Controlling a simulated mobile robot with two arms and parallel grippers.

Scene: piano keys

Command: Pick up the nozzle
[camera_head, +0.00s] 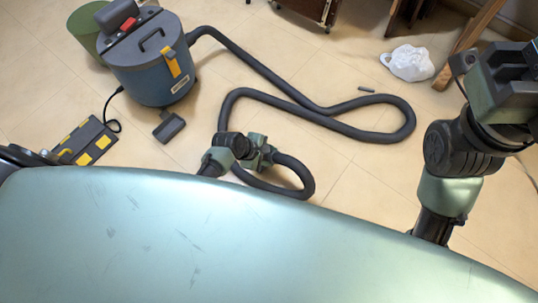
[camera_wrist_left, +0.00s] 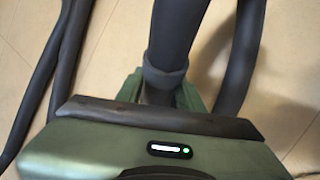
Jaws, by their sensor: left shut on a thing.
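The nozzle (camera_wrist_left: 165,78) is a dark tube with a thicker collar at the end of the vacuum hose (camera_head: 300,184). In the left wrist view it runs up from between the green fingers of my left gripper (camera_wrist_left: 160,97), which are shut on it. In the head view my left gripper (camera_head: 266,155) is low over the floor, just beyond my green body, and largely hides the nozzle. My right gripper (camera_head: 508,85) is at the right edge, away from the nozzle; its fingertips cannot be made out.
The blue vacuum (camera_head: 150,72) stands at the upper left, beside a green bin (camera_head: 84,30). A black-and-yellow floor piece (camera_head: 84,142) and a small dark block (camera_head: 169,127) lie nearby. A white crumpled bag (camera_head: 409,63) lies near wooden legs. Hose loops cover the middle floor.

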